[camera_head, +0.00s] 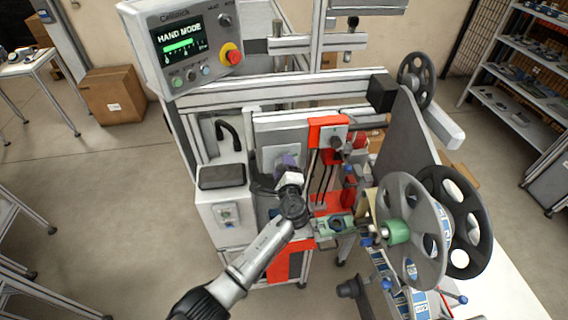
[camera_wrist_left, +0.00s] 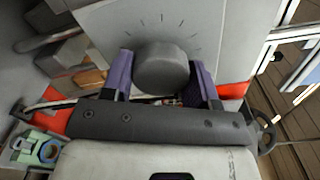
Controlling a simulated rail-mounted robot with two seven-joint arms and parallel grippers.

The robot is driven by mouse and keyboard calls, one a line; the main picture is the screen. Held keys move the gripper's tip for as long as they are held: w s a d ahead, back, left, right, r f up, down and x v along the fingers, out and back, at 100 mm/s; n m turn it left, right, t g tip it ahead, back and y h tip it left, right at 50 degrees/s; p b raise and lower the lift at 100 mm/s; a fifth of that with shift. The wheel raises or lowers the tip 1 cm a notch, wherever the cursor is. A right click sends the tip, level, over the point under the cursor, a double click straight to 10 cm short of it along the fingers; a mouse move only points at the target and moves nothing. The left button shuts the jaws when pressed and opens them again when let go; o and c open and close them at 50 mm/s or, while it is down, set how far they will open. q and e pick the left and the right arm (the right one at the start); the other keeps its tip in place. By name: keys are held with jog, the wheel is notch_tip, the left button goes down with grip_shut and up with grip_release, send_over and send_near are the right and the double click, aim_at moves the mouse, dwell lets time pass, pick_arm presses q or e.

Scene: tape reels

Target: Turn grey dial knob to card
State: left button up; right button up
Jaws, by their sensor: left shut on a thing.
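The grey dial knob (camera_wrist_left: 162,68) sticks out of a light grey panel (camera_wrist_left: 120,22) with short dark tick marks in an arc around it. My left gripper (camera_wrist_left: 163,76) has one purple-padded finger on each side of the knob and is shut on it. In the head view my left gripper (camera_head: 287,164) is at the front of the machine, and it hides the knob there. I cannot make out a card or a pointer mark on the knob. My right gripper is not in view.
An orange-red bracket (camera_head: 328,131) stands just right of the panel. Large grey reels (camera_head: 408,205) are farther right. A control box (camera_head: 190,45) with a screen reading "HAND MODE" hangs at upper left. A cardboard box (camera_head: 113,97) sits on the floor at left.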

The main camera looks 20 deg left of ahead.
pick_arm(q)
jog(key=m+p, duration=0.2)
jog(key=m, duration=0.2)
jog(key=shift+m, duration=0.3)
jog(key=shift+m+p, duration=0.55)
jog(key=shift+m, duration=0.15)
jog(key=shift+f+m, duration=0.15)
jog(key=shift+m, duration=0.15)
jog(key=o, duration=0.9)
jog(key=shift+o, duration=0.2)
jog(key=shift+s, duration=0.1)
jog(key=b+v, duration=0.1)
jog(key=v, duration=1.2)
jog(key=shift+s, duration=0.3)
